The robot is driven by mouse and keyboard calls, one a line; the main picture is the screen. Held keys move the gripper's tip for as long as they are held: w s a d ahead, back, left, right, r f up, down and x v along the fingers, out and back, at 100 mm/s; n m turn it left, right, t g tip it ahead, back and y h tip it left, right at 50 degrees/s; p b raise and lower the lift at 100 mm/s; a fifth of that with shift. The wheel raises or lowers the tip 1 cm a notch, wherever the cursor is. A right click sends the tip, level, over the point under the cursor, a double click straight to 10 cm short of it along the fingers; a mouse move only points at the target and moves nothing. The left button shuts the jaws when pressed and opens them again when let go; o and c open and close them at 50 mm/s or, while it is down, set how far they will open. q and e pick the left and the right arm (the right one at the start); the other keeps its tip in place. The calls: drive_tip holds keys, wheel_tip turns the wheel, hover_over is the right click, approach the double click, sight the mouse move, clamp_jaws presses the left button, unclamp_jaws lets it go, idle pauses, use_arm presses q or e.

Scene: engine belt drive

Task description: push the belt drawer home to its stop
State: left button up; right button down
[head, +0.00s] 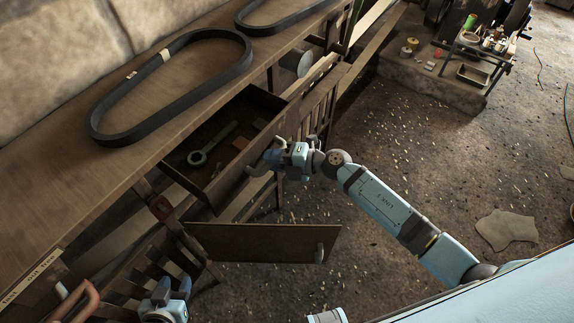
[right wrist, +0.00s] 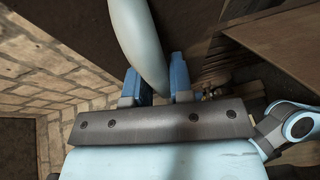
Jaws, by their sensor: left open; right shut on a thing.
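The belt drawer (head: 228,180) is pulled out from the wooden workbench in the head view. A pale ring-ended tool (head: 212,143) and small pieces lie inside it. My right gripper (head: 268,160) is at the drawer's front face, shut on its handle. In the right wrist view the pale, rounded handle (right wrist: 138,40) passes between the blue fingers (right wrist: 157,85). My left gripper (head: 170,294) is open and empty at the bottom of the head view, below the drawer and apart from it.
A black belt (head: 100,110) lies on the bench top (head: 150,115), with another behind it. A brown panel with a knob (head: 250,243) sticks out below the drawer. A red-handled thing (head: 75,300) is at lower left. The gravelly floor at right is mostly open.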

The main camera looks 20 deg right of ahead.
drive_tip(key=b, duration=0.1)
hover_over(235, 149)
drive_tip(key=shift+d, duration=0.1)
drive_tip(key=shift+r, duration=0.15)
drive_tip(key=shift+w, duration=0.1)
drive_tip(key=c, duration=1.4)
unclamp_jaws()
drive_tip(key=o, duration=0.4)
drive_tip(key=shift+w, duration=0.1)
drive_tip(key=shift+c, duration=0.2)
